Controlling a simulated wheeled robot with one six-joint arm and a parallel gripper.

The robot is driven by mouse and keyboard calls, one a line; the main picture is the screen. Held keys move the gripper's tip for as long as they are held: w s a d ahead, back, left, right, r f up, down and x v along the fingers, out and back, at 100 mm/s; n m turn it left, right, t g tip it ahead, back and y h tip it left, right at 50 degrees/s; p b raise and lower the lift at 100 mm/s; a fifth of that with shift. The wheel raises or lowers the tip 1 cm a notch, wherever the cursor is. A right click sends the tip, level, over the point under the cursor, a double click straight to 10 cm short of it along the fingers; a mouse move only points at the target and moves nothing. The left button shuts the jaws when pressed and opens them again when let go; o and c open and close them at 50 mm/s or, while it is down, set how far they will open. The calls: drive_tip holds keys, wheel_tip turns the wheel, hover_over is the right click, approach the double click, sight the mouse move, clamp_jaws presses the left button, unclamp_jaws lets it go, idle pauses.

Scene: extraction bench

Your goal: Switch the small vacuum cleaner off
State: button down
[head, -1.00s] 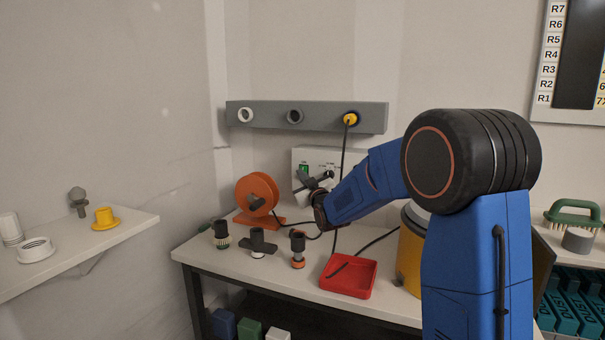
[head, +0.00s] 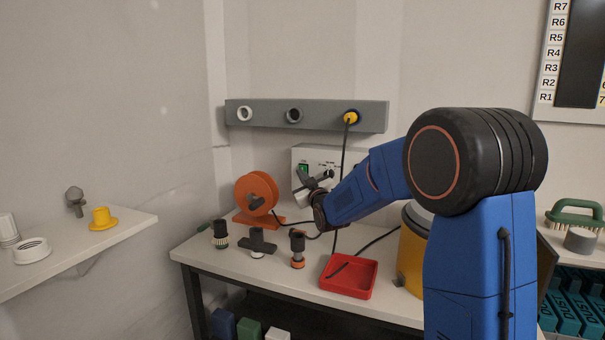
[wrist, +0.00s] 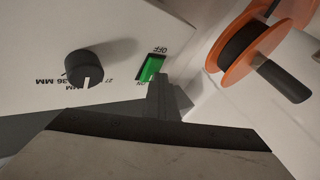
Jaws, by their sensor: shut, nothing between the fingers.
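A white box (head: 307,154) stands at the back of the bench, with a green rocker switch (head: 303,169) on its front. In the wrist view the switch (wrist: 150,68) has OFF printed at its upper end and ON at its lower end. A black dial (wrist: 84,69) with MM markings is left of it. My gripper (wrist: 160,80) is shut and empty, its tips close to the ON end. I cannot tell whether they touch, or which end is pressed in. In the head view my gripper (head: 306,183) partly covers the box. A yellow canister (head: 410,262) stands partly hidden behind my arm.
An orange reel (head: 256,193) stands close left of my gripper. Several dark fittings and a red tray (head: 349,277) are on the bench front. A grey rail (head: 270,117) with ports is above; a black cable hangs from its yellow plug (head: 351,118).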

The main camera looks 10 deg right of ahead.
drive_tip(key=shift+s+a+r, duration=0.2)
drive_tip(key=shift+s+a, duration=0.5)
drive_tip(key=shift+s, duration=0.3)
drive_tip(key=shift+s+a+r, duration=0.2)
drive_tip(key=shift+s+a, duration=0.5)
drive_tip(key=shift+s, duration=0.3)
drive_tip(key=shift+s, duration=0.1)
drive_tip(key=s+d+f+m+g, duration=0.1)
drive_tip(key=s+f+g, duration=0.4)
drive_tip(key=s, duration=1.3)
drive_tip(key=s+d+f+m+g+h, duration=0.1)
drive_tip(key=s+f+g, duration=0.4)
drive_tip(key=s, duration=1.3)
drive_tip(key=s+d+f+m+g, duration=0.3)
drive_tip(key=s+f, duration=0.5)
drive_tip(key=s, duration=1)
drive_tip(key=shift+s+d+f+g+h, duration=0.4)
drive_tip(key=shift+d+g, duration=0.45)
drive_tip(key=shift+g, duration=0.25)
